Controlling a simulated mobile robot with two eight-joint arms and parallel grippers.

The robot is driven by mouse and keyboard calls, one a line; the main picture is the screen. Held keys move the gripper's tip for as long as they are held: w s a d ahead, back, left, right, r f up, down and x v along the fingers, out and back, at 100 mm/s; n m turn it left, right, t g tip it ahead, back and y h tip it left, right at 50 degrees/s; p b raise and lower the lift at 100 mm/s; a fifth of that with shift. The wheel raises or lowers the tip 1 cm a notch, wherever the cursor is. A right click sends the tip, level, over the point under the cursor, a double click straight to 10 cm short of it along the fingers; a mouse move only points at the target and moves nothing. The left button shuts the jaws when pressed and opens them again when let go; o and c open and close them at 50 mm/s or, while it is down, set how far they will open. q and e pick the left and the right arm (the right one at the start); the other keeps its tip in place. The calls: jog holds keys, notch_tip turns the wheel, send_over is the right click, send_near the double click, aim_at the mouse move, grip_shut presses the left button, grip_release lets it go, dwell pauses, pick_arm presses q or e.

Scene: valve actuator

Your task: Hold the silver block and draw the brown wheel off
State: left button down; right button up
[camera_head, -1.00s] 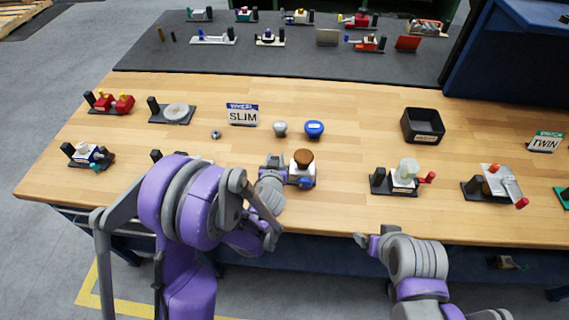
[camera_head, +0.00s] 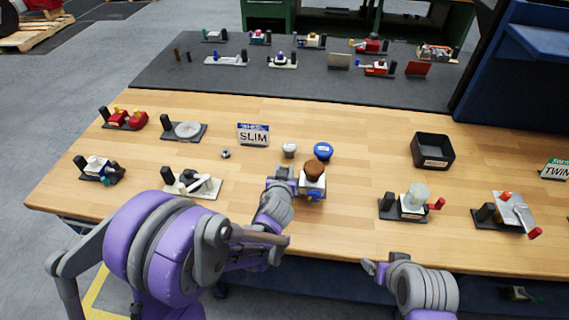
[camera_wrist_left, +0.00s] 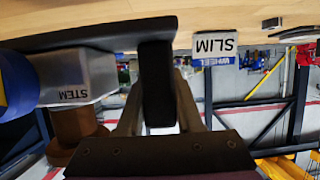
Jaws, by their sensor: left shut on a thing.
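The silver block (camera_head: 311,187) has the brown wheel (camera_head: 316,169) on its top and a blue part at its front. In the left wrist view, which is upside down, the block (camera_wrist_left: 80,75) bears the label STEM and the wheel (camera_wrist_left: 75,125) shows partly. Both sit on a dark base plate (camera_wrist_left: 90,36) with a black post (camera_wrist_left: 156,85). My left gripper (camera_head: 284,180) is left of the block. Its fingers are shut on the post, not on the block. My right gripper (camera_head: 374,268) is low at the table's front, apart from everything; its finger opening is unclear.
A grey knob (camera_head: 290,150) and a blue knob (camera_head: 323,151) lie behind the block, near the SLIM sign (camera_head: 253,134). A black bin (camera_head: 432,150) stands to the right. Other fixtures stand left and right (camera_head: 411,203). Bare table lies between the block and the bin.

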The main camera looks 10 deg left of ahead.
pick_arm(q)
jog(key=shift+s+f, duration=0.1)
jog(key=shift+f, duration=1.95)
jog(key=shift+f, duration=0.5)
